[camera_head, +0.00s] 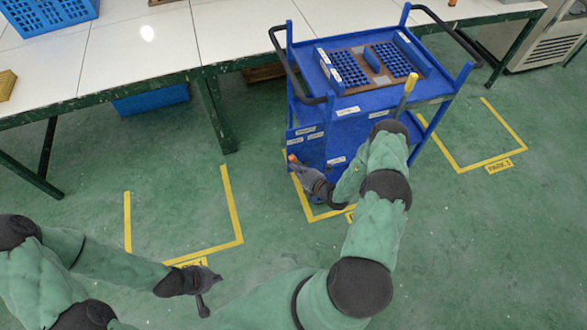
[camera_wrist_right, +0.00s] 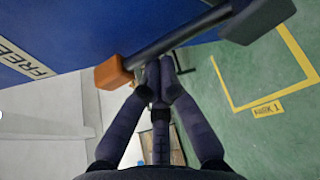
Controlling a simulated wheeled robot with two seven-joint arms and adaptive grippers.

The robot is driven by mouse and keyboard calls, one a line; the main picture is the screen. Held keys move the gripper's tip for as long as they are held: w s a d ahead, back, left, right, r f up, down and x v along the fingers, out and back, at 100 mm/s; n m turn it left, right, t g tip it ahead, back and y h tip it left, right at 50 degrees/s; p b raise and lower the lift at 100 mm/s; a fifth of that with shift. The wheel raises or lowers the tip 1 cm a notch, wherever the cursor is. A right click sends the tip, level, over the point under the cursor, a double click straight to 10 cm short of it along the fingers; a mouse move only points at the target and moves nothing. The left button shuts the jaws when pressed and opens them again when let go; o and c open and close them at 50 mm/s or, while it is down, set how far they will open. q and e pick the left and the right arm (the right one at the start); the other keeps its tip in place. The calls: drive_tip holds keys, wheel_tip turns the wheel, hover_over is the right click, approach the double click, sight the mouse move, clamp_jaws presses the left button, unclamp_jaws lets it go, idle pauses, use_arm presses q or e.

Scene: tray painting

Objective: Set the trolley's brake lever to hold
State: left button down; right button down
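The blue trolley (camera_head: 335,130) stands at the table, with white labels on its near side. The brake lever is a dark bar with an orange knob (camera_wrist_right: 113,73), joined to a dark grey hub (camera_wrist_right: 258,20). A label reading FREE (camera_wrist_right: 25,60) is on the blue panel left of the knob. The orange knob also shows in the head view (camera_head: 292,158). My right gripper (camera_wrist_right: 160,72) has its fingertips together at the bar, close to the knob; contact is not clear. My left gripper (camera_head: 203,300) hangs low over the floor, away from the trolley; its finger opening is unclear.
A yellow handle (camera_head: 408,85) stands at the trolley's near right. A brown tray with blue racks (camera_head: 375,68) lies on top. White-topped tables (camera_head: 150,40) run behind. Yellow floor outlines mark bays left and right (camera_head: 490,160); the left bay is clear.

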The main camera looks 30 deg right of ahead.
drive_tip(key=shift+d+r+m+b, duration=0.25)
drive_tip(key=shift+d+m+b, duration=0.15)
drive_tip(key=shift+m, duration=0.1)
idle(0.3)
drive_tip(key=shift+s+d+r+m+t+y+b, duration=0.2)
drive_tip(key=shift+d+r+m+t+y+b, duration=0.15)
drive_tip(key=shift+d+m+t+b, duration=0.3)
drive_tip(key=m, duration=0.1)
drive_tip(key=d+m+t+b, duration=0.1)
drive_tip(key=d+m+b, duration=0.1)
drive_tip(key=shift+s+d+r+y, duration=0.15)
drive_tip(key=shift+s+r+y, duration=0.05)
drive_tip(key=shift+s+y, duration=0.15)
drive_tip(key=m+b, duration=0.1)
drive_tip(key=d+m+t, duration=0.1)
drive_tip(key=m, duration=0.1)
drive_tip(key=shift+s+d+t+b, duration=0.15)
drive_tip(key=shift+d+t+b, duration=0.1)
drive_tip(key=shift+d+b, duration=0.1)
drive_tip(key=shift+s+d+b, duration=0.2)
drive_tip(key=shift+d+b, duration=0.25)
drive_tip(key=shift+d, duration=0.4)
drive_tip(key=shift+f, duration=0.1)
